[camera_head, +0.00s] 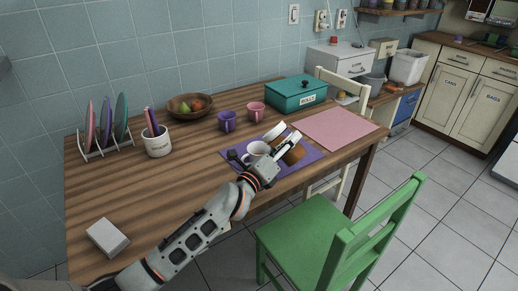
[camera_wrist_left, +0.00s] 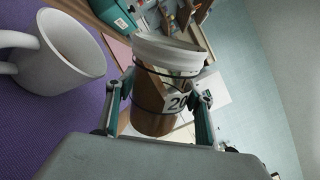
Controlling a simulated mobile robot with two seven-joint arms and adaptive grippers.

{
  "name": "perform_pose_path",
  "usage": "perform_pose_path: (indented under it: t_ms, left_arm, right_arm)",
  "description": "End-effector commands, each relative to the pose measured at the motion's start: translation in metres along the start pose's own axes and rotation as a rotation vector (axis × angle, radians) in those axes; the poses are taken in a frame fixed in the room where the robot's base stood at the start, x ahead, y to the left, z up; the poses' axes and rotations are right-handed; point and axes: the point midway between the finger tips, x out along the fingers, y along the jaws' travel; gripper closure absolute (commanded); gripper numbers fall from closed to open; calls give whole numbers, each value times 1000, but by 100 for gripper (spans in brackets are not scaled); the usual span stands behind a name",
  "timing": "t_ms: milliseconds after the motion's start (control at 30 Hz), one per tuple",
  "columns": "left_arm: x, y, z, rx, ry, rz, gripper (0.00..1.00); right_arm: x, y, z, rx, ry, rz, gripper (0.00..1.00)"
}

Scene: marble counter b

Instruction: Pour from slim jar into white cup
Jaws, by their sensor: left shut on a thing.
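The slim jar (camera_head: 296,154) has a brown body and a wide white top. It is tilted, with its top toward the back left, beside the white cup. My left gripper (camera_head: 285,150) is shut on the jar; in the left wrist view the jar (camera_wrist_left: 155,108) sits between both fingers (camera_wrist_left: 160,98), with a partly hidden number label. The white cup (camera_head: 255,150) stands on the purple placemat (camera_head: 309,154), just left of the jar. In the left wrist view the cup (camera_wrist_left: 75,52) is close at the left. I cannot see any contents flowing. My right gripper is not in view.
Purple (camera_head: 227,121) and pink (camera_head: 256,112) mugs, a fruit bowl (camera_head: 181,108) and a teal box (camera_head: 296,93) stand behind. A pink placemat (camera_head: 340,129) lies right. A green chair (camera_head: 335,235) stands in front. The table's left middle is mostly clear.

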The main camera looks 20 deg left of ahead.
Motion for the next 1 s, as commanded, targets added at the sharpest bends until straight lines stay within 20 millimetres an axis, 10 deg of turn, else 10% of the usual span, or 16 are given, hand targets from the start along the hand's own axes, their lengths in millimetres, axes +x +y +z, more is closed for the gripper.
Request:
perform_pose_path:
  t_ms: [1000]
  left_arm:
    - [-1, 9, -9, -67, -10, -4, 83]
  right_arm:
    - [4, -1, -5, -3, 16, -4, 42]
